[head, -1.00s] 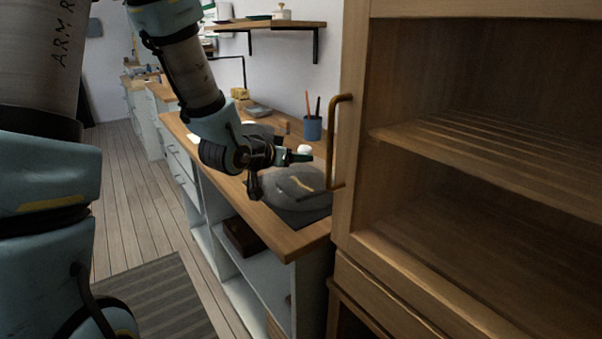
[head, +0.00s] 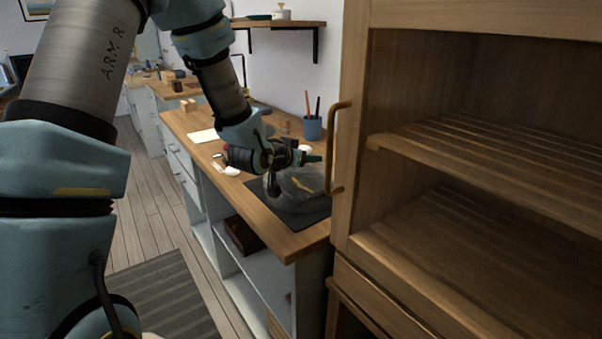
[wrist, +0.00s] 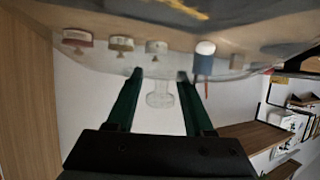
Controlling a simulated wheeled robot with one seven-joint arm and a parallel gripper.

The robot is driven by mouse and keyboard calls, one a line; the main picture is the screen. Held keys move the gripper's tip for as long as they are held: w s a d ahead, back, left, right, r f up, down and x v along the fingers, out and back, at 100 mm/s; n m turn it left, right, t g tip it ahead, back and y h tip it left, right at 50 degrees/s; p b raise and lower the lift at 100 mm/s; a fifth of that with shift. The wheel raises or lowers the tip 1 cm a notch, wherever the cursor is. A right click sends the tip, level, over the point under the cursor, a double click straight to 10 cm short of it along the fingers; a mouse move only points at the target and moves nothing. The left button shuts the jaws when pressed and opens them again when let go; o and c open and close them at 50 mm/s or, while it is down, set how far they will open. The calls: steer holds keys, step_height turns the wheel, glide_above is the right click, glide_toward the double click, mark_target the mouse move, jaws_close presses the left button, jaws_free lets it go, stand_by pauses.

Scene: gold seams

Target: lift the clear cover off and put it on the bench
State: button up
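The clear cover (head: 285,197) is a dome over a grey piece with a gold seam (head: 303,185), standing on a dark mat (head: 305,219) on the bench (head: 290,243). My gripper (head: 314,158) is at the top of the cover in the head view. In the wrist view its two dark green fingers (wrist: 160,75) are apart. The cover's clear knob (wrist: 160,96) shows between them, with a visible gap on each side. The grey piece with its gold seam (wrist: 180,10) fills the upper edge there. The knob is hard to make out in the head view.
A wooden cabinet (head: 358,130) with a brass handle (head: 333,150) stands close to the right of the cover. A blue cup (head: 313,128) with pencils stands behind it. White paper (head: 203,136) and small pale items (head: 232,171) lie on the bench to the left.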

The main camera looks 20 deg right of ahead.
jaws_close()
steer(key=shift+r, duration=0.15)
stand_by(0.4)
